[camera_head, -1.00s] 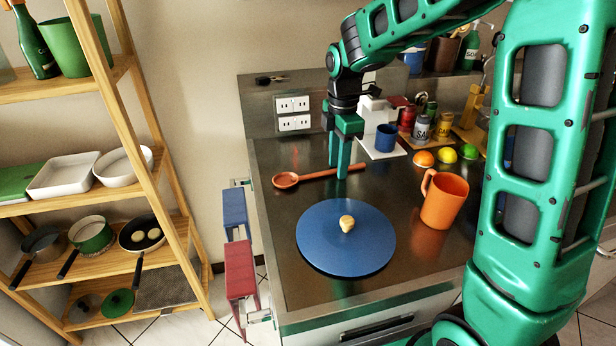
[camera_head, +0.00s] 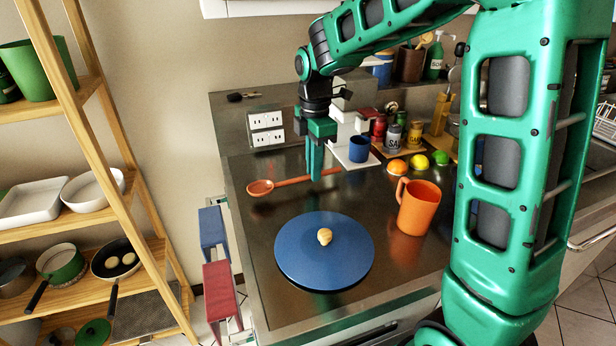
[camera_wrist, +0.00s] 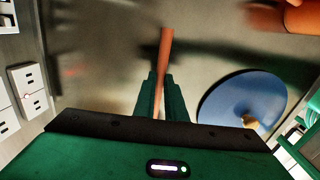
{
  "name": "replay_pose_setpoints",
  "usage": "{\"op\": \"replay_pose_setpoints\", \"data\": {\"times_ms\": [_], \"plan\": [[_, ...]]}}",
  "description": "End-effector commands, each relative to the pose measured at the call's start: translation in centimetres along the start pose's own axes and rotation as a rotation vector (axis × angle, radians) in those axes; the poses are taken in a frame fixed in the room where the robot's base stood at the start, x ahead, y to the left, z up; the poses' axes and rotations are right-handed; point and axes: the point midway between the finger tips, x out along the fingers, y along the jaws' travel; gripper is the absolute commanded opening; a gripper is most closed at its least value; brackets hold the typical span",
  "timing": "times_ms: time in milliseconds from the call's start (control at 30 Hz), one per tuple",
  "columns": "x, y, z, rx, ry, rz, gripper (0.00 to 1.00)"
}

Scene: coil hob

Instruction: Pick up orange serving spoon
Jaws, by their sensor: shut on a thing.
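The orange serving spoon (camera_head: 260,188) is near the back left of the counter, with its bowl to the left and its handle running right. My gripper (camera_head: 316,178) points down and is shut on the spoon's handle. The spoon appears to be slightly above the counter, though the gap is hard to judge. In the wrist view, the orange handle (camera_wrist: 166,48) sticks out from between the green fingers of my gripper (camera_wrist: 155,85). The spoon's bowl is not visible there.
A blue round board (camera_head: 300,268) with a small bread-like piece (camera_head: 324,236) lies in front. An orange mug (camera_head: 418,208) stands to the right. A coffee machine (camera_head: 345,128) with a blue cup (camera_head: 359,149), jars and fruit are behind. A wooden shelf (camera_head: 125,150) stands left.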

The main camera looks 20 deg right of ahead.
Motion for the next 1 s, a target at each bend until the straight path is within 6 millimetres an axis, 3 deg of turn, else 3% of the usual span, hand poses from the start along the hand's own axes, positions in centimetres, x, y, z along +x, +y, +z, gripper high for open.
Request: {"op": "replay_pose_setpoints", "data": {"times_ms": [67, 300, 600, 1000], "plan": [[-1.9, 0.1, 0.0, 0.0, 0.0, 0.006, 0.0], [-5.0, -2.2, -5.1, -0.006, 0.0, 0.005, 0.0], [-7.8, -4.2, -9.5, -0.003, 0.0, 0.002, 0.0], [-8.6, -4.8, -10.7, -0.001, 0.0, 0.002, 0.0]]}}
